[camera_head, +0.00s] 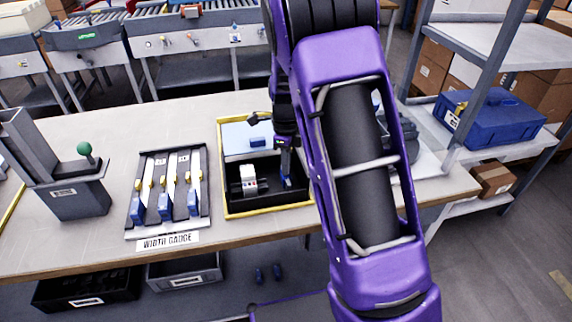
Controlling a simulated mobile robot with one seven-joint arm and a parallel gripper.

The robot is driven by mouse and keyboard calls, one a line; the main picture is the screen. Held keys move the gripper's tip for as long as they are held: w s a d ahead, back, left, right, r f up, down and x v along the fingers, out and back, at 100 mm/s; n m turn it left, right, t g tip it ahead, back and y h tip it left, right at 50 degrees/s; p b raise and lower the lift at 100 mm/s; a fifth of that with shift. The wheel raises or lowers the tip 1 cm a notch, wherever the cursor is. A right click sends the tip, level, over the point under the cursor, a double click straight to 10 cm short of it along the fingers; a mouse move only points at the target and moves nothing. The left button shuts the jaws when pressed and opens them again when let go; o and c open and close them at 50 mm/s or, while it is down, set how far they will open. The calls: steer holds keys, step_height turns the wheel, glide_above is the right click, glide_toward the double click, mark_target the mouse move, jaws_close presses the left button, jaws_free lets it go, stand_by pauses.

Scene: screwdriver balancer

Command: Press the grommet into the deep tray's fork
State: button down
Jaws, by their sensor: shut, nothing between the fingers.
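A yellow-rimmed deep tray (222,190) with a dark inside stands on the table, left of my purple arm. In its front part sit a small white block with a red mark (248,178) and, to the right, a small blue piece (287,182). My gripper (287,172) points down over the tray's right side, shut and with nothing seen in it, close to the blue piece. I cannot tell whether they touch. The grommet and fork are too small to make out for certain; my arm hides the tray's right edge.
A light-blue panel (236,137) with a blue block (258,141) fills the tray's back part. The width gauge (152,168) with blue blocks lies left, and a grey stand with a green knob (84,149) beyond it. A blue toolbox (490,120) is on the right shelf.

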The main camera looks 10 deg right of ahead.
steer(key=shift+s+f, duration=0.1)
steer(key=shift+f, duration=0.25)
stand_by(0.9)
steer(key=shift+r, duration=0.1)
steer(key=shift+r+p, duration=1.95)
steer(key=shift+r, duration=0.55)
